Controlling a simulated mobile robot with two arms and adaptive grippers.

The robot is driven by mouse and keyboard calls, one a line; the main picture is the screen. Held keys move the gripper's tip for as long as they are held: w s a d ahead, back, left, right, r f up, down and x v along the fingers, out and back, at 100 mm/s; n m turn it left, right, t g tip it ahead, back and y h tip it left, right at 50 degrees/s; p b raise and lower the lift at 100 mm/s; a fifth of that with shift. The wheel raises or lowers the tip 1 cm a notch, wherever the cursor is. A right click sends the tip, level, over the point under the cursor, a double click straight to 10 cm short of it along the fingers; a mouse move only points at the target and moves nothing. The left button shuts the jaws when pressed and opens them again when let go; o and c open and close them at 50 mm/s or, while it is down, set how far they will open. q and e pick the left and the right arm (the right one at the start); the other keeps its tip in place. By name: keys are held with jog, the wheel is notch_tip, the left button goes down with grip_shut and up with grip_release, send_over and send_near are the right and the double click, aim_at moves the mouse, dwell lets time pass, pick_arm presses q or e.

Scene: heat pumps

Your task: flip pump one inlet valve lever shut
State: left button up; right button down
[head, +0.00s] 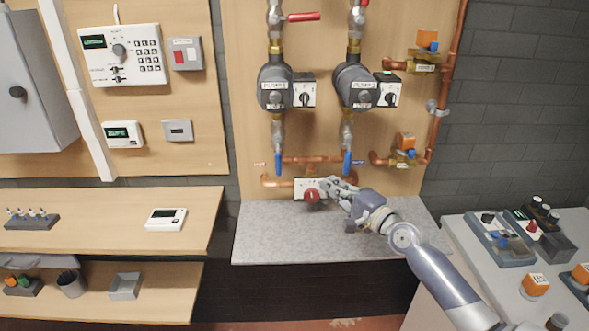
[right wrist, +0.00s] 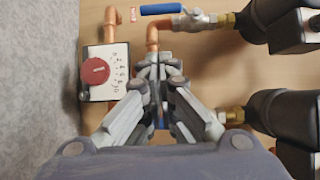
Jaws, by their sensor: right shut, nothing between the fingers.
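Pump one (head: 275,88) is the left of two dark pumps on the wooden board. Its inlet valve below has a blue lever (head: 277,164) hanging straight down, in line with the pipe. The same blue lever (right wrist: 161,9) shows at the top edge of the right wrist view, beside its metal valve body (right wrist: 196,19). My right gripper (head: 328,184) is shut and empty, to the right of and below that lever, apart from it. In the right wrist view its fingertips (right wrist: 158,64) are together over the pipework. My left gripper is not in view.
Pump two (head: 356,87) has its own blue lever (head: 347,163) just above my right gripper. A red knob (head: 311,196) on a white dial plate is close to the fingers. Copper pipes (head: 310,159) run across the board. A grey shelf (head: 290,233) below is clear.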

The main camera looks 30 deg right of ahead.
aim_at(278, 157)
jog(key=w+a+p, duration=0.3)
jog(key=w, duration=0.9)
jog(key=shift+w+a, duration=0.15)
jog(key=shift+w, duration=0.1)
